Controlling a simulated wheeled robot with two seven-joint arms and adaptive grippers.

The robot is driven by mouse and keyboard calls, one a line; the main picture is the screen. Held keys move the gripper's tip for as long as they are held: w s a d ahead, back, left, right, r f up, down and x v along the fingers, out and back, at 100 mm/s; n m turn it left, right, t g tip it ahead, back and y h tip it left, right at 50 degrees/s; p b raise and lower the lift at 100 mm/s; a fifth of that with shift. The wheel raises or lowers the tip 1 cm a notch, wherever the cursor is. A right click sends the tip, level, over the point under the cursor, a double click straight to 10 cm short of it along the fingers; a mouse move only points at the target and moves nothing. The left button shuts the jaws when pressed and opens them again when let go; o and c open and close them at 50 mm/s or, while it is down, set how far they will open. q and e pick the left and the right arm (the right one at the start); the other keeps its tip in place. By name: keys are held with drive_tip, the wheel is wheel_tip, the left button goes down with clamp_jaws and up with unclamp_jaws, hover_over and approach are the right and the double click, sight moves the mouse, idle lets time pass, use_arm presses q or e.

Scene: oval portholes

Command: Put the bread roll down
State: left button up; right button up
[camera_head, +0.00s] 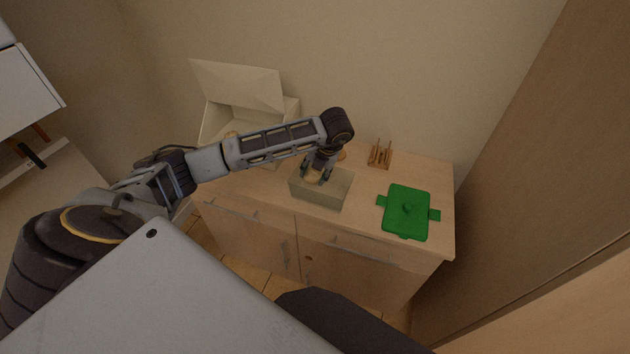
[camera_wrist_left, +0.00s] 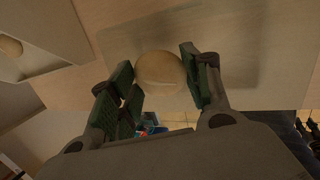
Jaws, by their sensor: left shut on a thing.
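My left gripper (camera_head: 316,174) reaches in over the cabinet top and is shut on a tan bread roll (camera_head: 312,177). In the left wrist view the roll (camera_wrist_left: 160,70) sits between the green-padded fingers (camera_wrist_left: 160,86). In the head view the gripper and roll are at a pale, open rectangular bin (camera_head: 322,194). I cannot tell whether the roll touches the bin's floor. The gripper hides part of the bin's back side. My right gripper is not in view.
A small wooden rack (camera_head: 380,155) is behind. A large open box (camera_head: 240,88) stands at the back left, partly behind my arm. Another roll (camera_wrist_left: 10,45) shows in the left wrist view.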

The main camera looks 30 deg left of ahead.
sight(315, 181)
use_arm(q)
drive_tip(key=shift+f, duration=0.5)
wheel_tip(315, 181, down, 2)
drive_tip(key=shift+f, duration=0.6)
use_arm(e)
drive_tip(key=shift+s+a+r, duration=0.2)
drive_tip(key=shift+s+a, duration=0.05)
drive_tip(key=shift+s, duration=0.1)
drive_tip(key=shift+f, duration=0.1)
use_arm(q)
drive_tip(key=o, duration=1)
drive_tip(key=shift+f, duration=0.1)
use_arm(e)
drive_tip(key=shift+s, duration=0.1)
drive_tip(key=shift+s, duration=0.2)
